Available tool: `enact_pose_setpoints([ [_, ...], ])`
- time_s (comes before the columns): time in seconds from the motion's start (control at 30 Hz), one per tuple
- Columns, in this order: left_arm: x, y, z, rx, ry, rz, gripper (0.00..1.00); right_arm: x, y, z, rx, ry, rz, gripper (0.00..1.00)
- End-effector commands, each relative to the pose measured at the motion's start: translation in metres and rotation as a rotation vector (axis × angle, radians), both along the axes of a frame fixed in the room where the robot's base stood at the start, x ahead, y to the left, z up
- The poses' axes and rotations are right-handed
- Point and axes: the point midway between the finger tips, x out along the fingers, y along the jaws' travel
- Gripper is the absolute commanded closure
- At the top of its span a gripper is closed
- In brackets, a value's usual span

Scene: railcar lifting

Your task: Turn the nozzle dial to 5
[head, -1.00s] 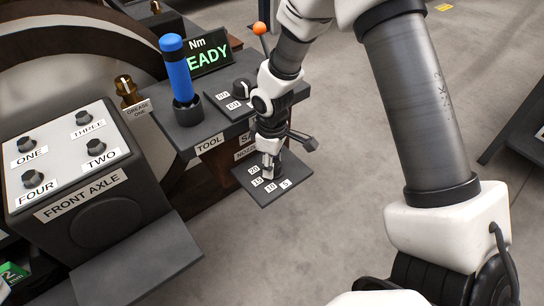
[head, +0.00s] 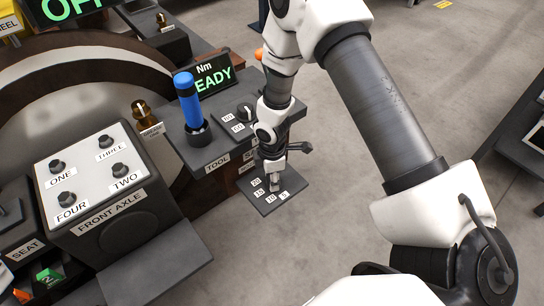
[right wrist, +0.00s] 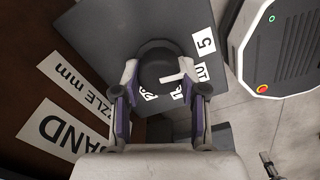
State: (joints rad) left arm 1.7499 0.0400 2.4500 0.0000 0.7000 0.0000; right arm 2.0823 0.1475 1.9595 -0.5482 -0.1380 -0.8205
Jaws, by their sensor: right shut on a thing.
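The nozzle dial (right wrist: 157,66) is a dark round knob with a white pointer mark, on a dark plate (head: 291,205) at the end of the tool bench. Labels 20, 15, 10 and 5 (right wrist: 205,43) sit around it. In the right wrist view the mark points right, roughly towards the 10 label (right wrist: 202,72). My right gripper (head: 274,182) is down at the plate, its fingers on both sides of the knob and shut on it. In the head view the gripper mostly hides the dial. My left gripper is not in view.
A blue-handled tool (head: 187,98) stands in a holder beside the Nm display (head: 205,80) reading READY and another dial (head: 244,110). The FRONT AXLE panel (head: 88,178) with several knobs is at left. A white box (right wrist: 280,45) with lit buttons shows in the wrist view.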

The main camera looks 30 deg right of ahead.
Motion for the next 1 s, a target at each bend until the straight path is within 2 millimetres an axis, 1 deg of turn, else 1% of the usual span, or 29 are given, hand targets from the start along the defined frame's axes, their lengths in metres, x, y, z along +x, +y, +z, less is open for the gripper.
enact_pose_setpoints([
  [0.43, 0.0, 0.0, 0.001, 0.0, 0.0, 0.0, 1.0, -0.001, 0.0, -0.001, 0.0, 0.002, 0.014, 0.93],
  [0.47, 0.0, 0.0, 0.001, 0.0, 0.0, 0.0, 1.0, -0.001, 0.0, -0.001, 0.0, 0.002, 0.013, 0.51],
  [0.5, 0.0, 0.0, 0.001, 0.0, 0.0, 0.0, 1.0, -0.001, 0.0, -0.001, 0.0, 0.002, 0.013, 0.37],
  [0.53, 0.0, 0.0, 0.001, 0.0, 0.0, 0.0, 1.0, -0.001, 0.0, -0.001, 0.0, 0.002, 0.013, 0.33],
  [0.87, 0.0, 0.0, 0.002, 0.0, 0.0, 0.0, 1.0, 0.0, 0.0, 0.002, 0.0, 0.0, 0.012, 0.33],
  [0.97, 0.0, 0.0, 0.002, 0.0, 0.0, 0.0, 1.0, 0.001, 0.0, 0.014, -0.001, -0.002, 0.012, 0.33],
  [1.0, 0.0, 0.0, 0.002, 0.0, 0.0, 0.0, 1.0, 0.001, 0.0, 0.021, -0.001, -0.002, 0.011, 0.33],
])
